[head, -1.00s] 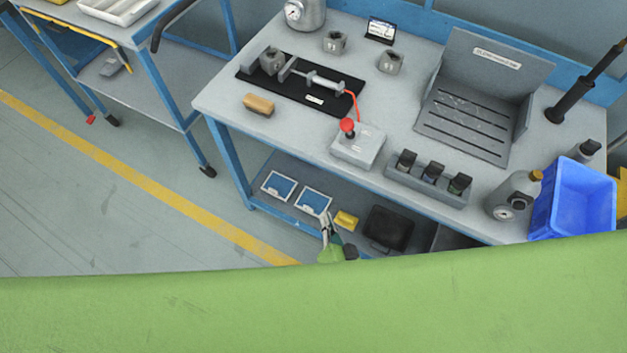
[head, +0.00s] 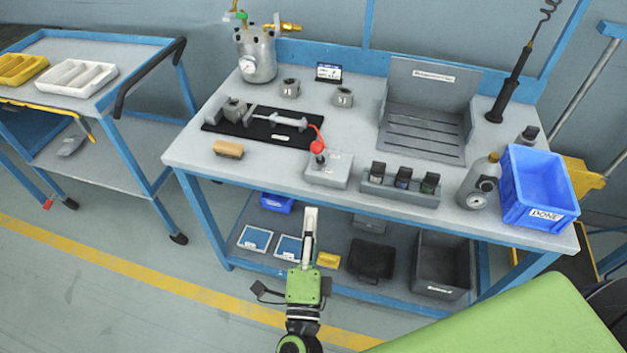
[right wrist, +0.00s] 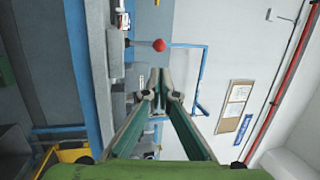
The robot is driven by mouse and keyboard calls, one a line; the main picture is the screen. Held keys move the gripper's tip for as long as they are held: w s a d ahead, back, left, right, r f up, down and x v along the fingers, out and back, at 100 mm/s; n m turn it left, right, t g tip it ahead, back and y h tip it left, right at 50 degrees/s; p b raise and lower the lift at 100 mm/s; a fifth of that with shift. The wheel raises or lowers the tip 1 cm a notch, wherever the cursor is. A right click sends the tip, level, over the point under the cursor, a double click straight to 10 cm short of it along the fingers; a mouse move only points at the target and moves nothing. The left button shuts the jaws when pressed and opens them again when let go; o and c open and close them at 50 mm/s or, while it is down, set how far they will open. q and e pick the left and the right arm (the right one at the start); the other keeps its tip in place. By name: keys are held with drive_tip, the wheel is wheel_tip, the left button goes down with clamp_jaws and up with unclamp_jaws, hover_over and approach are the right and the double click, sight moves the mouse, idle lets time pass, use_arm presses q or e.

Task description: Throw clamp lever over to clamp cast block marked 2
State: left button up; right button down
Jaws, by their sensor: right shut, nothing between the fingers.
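The clamp lever with its red ball knob (head: 317,147) stands on a grey box (head: 329,170) at the bench's front. The knob also shows in the right wrist view (right wrist: 159,45). A red line runs from the box to the clamp fixture (head: 266,121) on a black plate. A grey cast block (head: 234,110) sits at the fixture's left end. Two more cast blocks stand behind it, one left (head: 289,87) and one right (head: 343,97); I cannot read their marks. My right gripper (head: 311,211) is shut and empty, in front of the bench, apart from the lever.
A wooden-backed brush (head: 228,149) lies left of the lever box. A rack of dark-capped bottles (head: 400,187) stands right of it. A blue bin (head: 538,190) is at the right end, a metal pressure pot (head: 256,60) at the back left. A lower shelf holds trays and boxes.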

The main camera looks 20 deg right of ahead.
sight(317, 153)
drive_tip(key=p+x, duration=0.1)
drive_tip(key=x, duration=1.2)
drive_tip(key=shift+w+d+r, duration=0.1)
drive_tip(key=shift+w, duration=0.15)
use_arm(q)
drive_tip(key=shift+s+a+r, duration=0.4)
drive_tip(key=shift+s+r, duration=0.1)
drive_tip(key=shift+s, duration=0.1)
